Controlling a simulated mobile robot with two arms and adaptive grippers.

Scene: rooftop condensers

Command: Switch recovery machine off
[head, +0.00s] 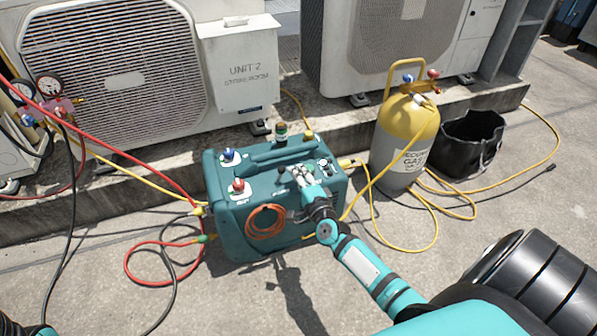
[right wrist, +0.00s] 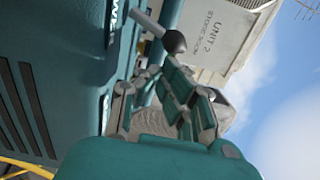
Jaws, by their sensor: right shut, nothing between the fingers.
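The recovery machine (head: 232,215) is a teal box on the ground in the middle of the head view, with knobs and fittings on its top. My right gripper (head: 299,180) is shut and empty over the right part of its top, hiding some of the panel. In the right wrist view, a lever with a dark ball end (right wrist: 173,41) sticks out from the machine's panel beside partly hidden white lettering. My right gripper's fingers (right wrist: 168,85) are very close to the ball; I cannot tell whether they touch. My left gripper is not in view.
A yellow-topped grey cylinder (head: 402,140) and a black bucket (head: 468,145) stand to the right. Yellow hoses (head: 425,248) and red hoses (head: 135,280) lie on the ground. Gauges (head: 48,100) are at left. Condensers (head: 110,60) stand behind on a concrete ledge.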

